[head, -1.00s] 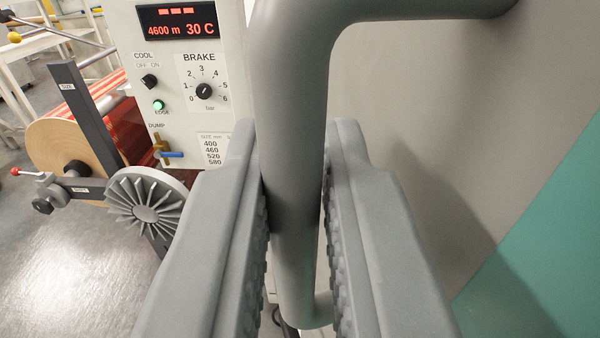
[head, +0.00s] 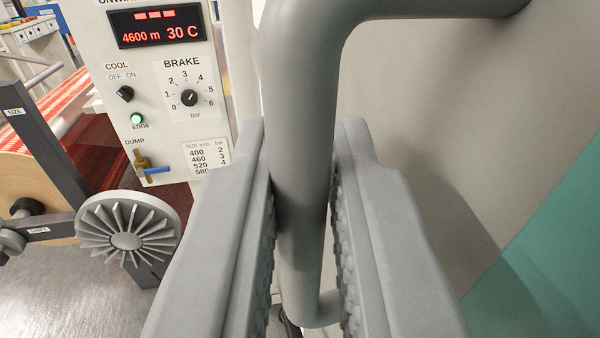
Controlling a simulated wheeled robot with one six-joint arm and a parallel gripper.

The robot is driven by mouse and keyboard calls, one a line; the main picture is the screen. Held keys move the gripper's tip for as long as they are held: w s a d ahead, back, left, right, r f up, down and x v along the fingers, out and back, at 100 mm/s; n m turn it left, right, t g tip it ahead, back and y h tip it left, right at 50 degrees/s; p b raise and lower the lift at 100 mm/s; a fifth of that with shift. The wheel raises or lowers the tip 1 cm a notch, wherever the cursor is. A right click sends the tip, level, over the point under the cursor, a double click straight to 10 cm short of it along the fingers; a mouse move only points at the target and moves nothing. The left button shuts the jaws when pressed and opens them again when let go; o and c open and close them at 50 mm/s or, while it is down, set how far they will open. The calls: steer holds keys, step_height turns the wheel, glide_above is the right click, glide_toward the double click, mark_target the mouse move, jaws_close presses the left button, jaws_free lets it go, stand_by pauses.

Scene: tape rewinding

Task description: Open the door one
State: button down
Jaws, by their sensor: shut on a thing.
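A grey tubular door handle (head: 304,120) runs down the middle of the head view and bends right at its top toward a grey-beige door panel (head: 440,110). My gripper (head: 303,190) is shut on the handle, with one ribbed finger on each side of the bar. The lower end of the handle shows between the fingers. The door panel fills the right side, with a green area (head: 545,270) at lower right. The door's edges and hinge are not clear in this view.
At left stands a white control panel (head: 160,80) with a red display, a brake dial and a lit green lamp.

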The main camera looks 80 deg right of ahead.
steer(key=c, duration=1.8)
jaws_free()
steer(key=shift+d, duration=0.15)
steer(key=a, duration=1.1)
steer(key=s+a, duration=0.1)
steer(key=a, duration=0.5)
steer(key=shift+a, duration=0.2)
